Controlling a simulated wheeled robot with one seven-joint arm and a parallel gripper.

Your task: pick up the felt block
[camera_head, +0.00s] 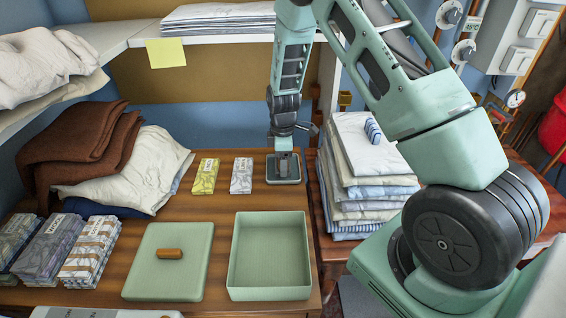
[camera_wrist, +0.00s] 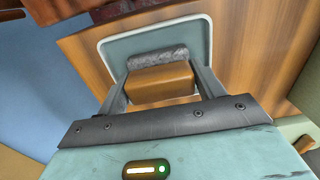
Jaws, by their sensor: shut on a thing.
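The felt block (camera_wrist: 158,80) shows in the wrist view as a tan-brown block with a grey fuzzy strip along its far side. My gripper (camera_wrist: 161,90) is shut on it, one finger at each end. The block is over a small blue-grey tray (camera_wrist: 198,45) with a pale rim; whether it touches the tray floor I cannot tell. In the head view my gripper (camera_head: 284,165) points straight down over the same tray (camera_head: 271,181), at the back right of the wooden table, and mostly hides the block.
An open green box (camera_head: 270,292) and a green lid (camera_head: 150,285) with a wooden handle lie in front. Two small patterned packets (camera_head: 205,176) (camera_head: 241,176) lie left of the tray. Folded linen (camera_head: 375,190) is stacked close on the right. A shelf (camera_head: 140,38) runs above the back.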

